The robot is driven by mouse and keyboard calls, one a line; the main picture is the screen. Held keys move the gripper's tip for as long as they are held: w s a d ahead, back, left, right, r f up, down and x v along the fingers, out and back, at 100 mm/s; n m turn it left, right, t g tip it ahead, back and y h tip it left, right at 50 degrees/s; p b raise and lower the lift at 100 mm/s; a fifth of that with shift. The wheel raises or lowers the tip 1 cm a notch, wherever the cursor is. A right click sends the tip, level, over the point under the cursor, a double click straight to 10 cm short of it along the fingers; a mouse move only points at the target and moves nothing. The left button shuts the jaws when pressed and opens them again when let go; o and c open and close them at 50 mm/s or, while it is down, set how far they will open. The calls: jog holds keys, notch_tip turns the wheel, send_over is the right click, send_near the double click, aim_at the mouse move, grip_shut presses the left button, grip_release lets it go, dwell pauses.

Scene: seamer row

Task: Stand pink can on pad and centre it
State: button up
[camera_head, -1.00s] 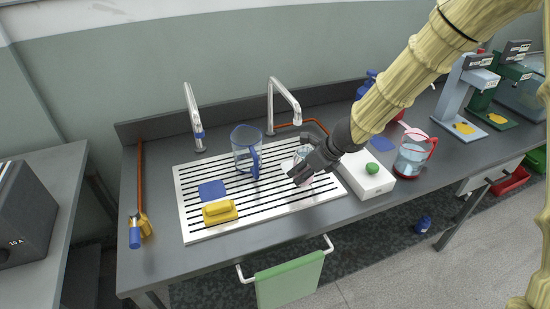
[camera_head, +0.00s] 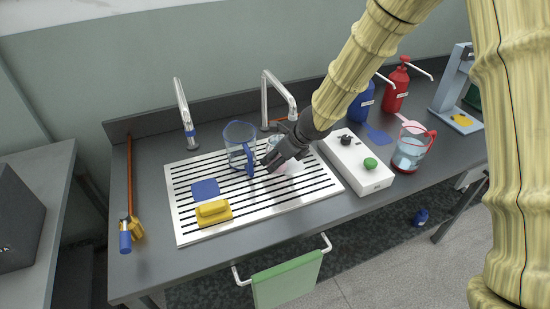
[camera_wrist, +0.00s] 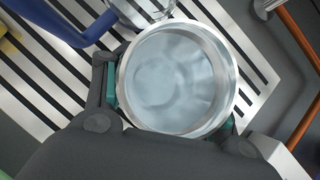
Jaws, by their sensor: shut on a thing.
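My gripper (camera_head: 284,152) is over the striped drainer, just right of the clear blue-rimmed jug. It is shut around an open-topped can (camera_wrist: 178,78), seen from above in the wrist view with a bright silvery inside. The can appears upright between the green finger pads. In the head view the can (camera_head: 292,168) shows only as a pale, faintly pinkish patch, mostly hidden by the fingers. I cannot tell whether its base touches the drainer. A blue square pad (camera_head: 205,189) lies bare on the drainer's left part. Another flat blue piece (camera_head: 379,136) lies right of the white box.
The jug (camera_head: 240,150) stands close to my gripper. A yellow block (camera_head: 213,211) lies in front of the left pad. Two taps (camera_head: 185,115) rise behind the striped drainer (camera_head: 184,235). A white box (camera_head: 350,157) with a green button and a red-handled jug (camera_head: 408,152) stand right.

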jog(key=shift+r, duration=0.15)
jog(key=shift+w+a+f, duration=0.1)
jog(key=shift+w+f, duration=0.05)
jog(key=shift+f, duration=0.15)
jog(key=o, duration=1)
jog(key=shift+o, duration=1.1)
jog(key=shift+r, duration=0.15)
jog(key=p+v, duration=0.5)
jog(key=v, duration=0.7)
